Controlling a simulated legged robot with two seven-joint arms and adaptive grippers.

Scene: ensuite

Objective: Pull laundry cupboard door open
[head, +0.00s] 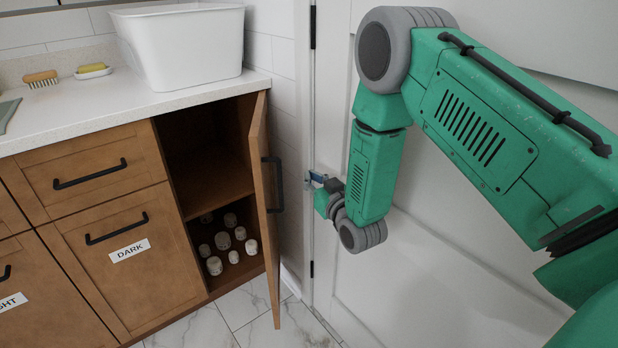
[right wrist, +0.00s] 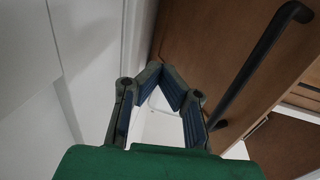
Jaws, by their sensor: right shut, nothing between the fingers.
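The brown laundry cupboard door (head: 264,190) stands swung well out from the cabinet, showing the open interior. Its black bar handle (head: 273,185) is on the face toward the right of the head view. In the right wrist view, the door (right wrist: 215,30) fills the upper right, with the handle (right wrist: 262,65) running diagonally across it. My right gripper (head: 314,180) is to the right of the door in the head view, apart from the handle. In the wrist view its fingers (right wrist: 162,72) meet at the tips, empty, left of the handle. My left gripper is not in view.
Several small whitish rolls or jars (head: 222,240) sit on the cupboard's lower level. A white basin (head: 185,45) stands on the counter (head: 80,110). A drawer front labelled DARK (head: 110,270) is left of the opening. A white panelled door (head: 420,280) is behind my right arm.

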